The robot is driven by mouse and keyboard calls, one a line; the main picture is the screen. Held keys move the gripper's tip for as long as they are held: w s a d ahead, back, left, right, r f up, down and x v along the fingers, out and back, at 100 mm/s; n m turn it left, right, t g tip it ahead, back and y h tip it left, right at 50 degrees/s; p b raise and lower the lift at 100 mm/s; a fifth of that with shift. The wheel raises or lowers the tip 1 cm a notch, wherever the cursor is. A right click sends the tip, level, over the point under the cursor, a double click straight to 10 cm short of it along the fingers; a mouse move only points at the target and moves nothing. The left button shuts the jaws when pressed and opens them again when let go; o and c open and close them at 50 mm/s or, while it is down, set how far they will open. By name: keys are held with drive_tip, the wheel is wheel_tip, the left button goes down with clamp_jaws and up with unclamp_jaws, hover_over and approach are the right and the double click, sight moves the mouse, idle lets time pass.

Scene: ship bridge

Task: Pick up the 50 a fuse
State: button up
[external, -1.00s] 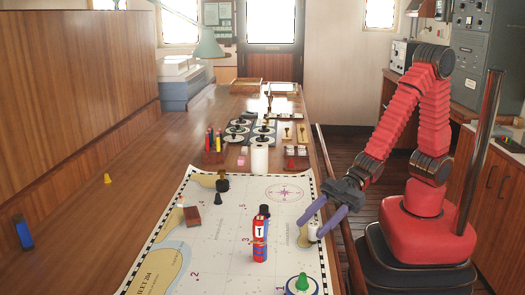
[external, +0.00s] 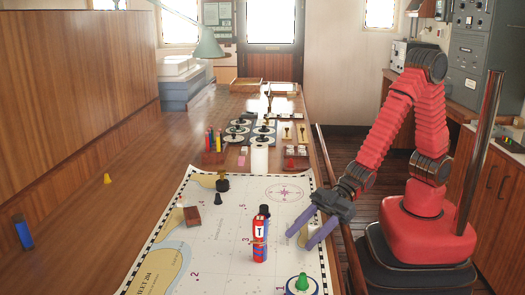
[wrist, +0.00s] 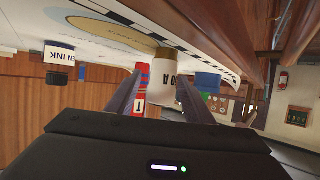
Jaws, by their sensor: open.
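The fuse (wrist: 186,96) is a pale cylinder with a brass end cap, and part of its lettering reads "0 A". In the wrist view it shows between my fingers, closer to the right one, which covers part of its side. In the external view it is largely hidden by my gripper (external: 299,240), and I cannot make it out clearly. My gripper is open, with its fingers low over the right side of the chart (external: 215,262). In the wrist view the fingertips (wrist: 161,71) reach towards the fuse; contact cannot be told.
A red cylinder (external: 260,242) marked "T" stands just left of my fingers; it also shows beside the left finger in the wrist view (wrist: 142,97). A green-knobbed piece (external: 302,283) stands in front.

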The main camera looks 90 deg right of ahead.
drive_tip(key=c, duration=1.1)
drive_tip(key=shift+r, duration=0.1)
wheel_tip(320, 180, up, 10)
drive_tip(key=shift+f, duration=0.1)
idle(0.7)
